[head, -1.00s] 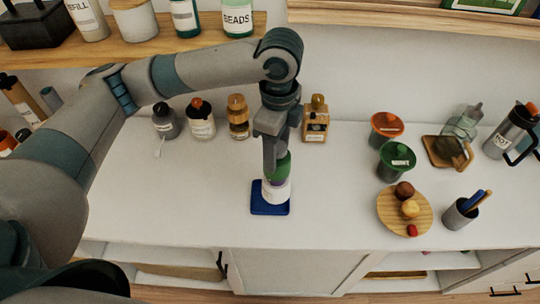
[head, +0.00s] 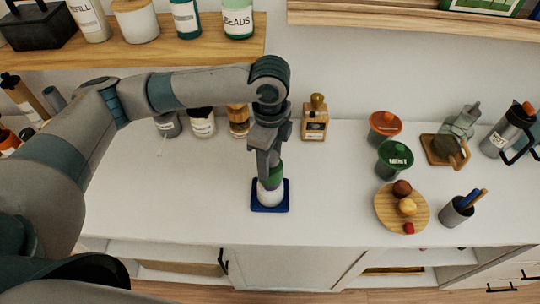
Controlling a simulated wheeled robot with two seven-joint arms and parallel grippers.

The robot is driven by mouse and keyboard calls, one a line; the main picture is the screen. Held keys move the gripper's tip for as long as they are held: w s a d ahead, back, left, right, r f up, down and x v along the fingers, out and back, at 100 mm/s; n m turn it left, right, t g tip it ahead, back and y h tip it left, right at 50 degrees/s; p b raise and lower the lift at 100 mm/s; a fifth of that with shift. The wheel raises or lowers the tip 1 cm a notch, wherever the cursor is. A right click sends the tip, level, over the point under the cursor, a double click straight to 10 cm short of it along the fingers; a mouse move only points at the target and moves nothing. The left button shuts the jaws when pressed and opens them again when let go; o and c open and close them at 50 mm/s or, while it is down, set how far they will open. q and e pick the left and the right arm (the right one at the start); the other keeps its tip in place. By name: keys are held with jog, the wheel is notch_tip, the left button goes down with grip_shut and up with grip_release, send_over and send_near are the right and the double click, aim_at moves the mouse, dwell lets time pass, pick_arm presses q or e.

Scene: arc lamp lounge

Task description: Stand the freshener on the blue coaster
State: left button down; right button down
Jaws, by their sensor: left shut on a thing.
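The freshener (head: 270,194) has a white lower body and a green upper part. It is upright over the blue coaster (head: 284,207), near the front of the white counter. I cannot tell for sure whether its base touches the coaster. My left gripper (head: 268,173) points down and is shut on the freshener's upper part, hiding some of it. My right gripper is not in view.
Counter left of the coaster is clear.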

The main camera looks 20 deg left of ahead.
pick_arm(q)
jog(key=c, duration=0.8)
grip_release()
jog(key=shift+f, duration=0.15)
jog(key=shift+c, duration=0.2)
notch_tip(320, 180, up, 12)
jog(key=b, duration=0.3)
jog(key=shift+s, duration=0.1)
